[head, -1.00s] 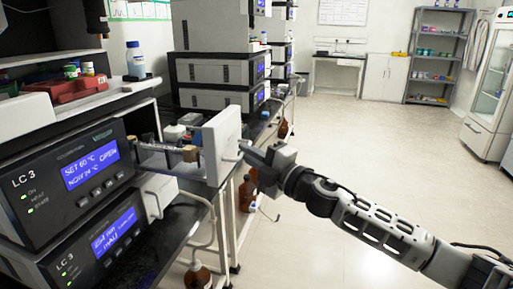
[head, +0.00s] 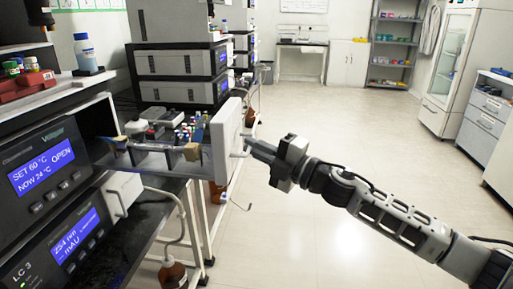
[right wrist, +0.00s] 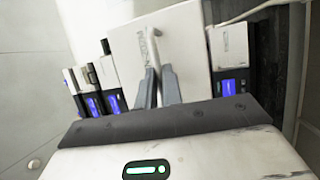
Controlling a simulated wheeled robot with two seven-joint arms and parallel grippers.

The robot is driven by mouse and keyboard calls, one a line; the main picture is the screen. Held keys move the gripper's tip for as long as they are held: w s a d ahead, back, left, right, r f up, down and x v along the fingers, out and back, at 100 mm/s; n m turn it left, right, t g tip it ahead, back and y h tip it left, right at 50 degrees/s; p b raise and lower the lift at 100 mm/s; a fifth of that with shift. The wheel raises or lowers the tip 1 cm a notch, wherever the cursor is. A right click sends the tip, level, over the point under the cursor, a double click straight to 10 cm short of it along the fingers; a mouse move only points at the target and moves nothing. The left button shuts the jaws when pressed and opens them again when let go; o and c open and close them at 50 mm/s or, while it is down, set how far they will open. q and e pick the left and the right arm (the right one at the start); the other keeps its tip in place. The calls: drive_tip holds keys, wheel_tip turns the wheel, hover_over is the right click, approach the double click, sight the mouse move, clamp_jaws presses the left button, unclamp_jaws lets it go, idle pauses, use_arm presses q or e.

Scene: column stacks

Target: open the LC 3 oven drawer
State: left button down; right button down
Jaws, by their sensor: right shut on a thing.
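The LC 3 column oven (head: 42,168) stands at the left in the head view; its blue display reads SET 60 °C, NOW 24 °C, OPEN. Its drawer is well out to the right, with the white front panel (head: 222,150) standing upright and the grey tray (head: 155,161) behind it in sight. A tan block sits on the tray near the panel. My right gripper (head: 250,147) is shut on the drawer handle (head: 238,153) on the panel's outer face. The right wrist view shows its fingers (right wrist: 156,88) close together against the white panel (right wrist: 190,60). My left gripper is not in view.
A second unit with a blue display (head: 74,240) sits below the oven. Small vials (head: 190,130) stand behind the drawer, near stacked instruments (head: 180,63). A brown bottle (head: 173,274) is below the bench. The floor (head: 330,130) to the right is clear.

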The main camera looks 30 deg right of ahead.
drive_tip(key=c, duration=1.5)
unclamp_jaws()
drive_tip(key=shift+c, duration=0.2)
drive_tip(key=b+v, duration=0.2)
drive_tip(key=v, duration=1.4)
drive_tip(key=shift+b, duration=0.3)
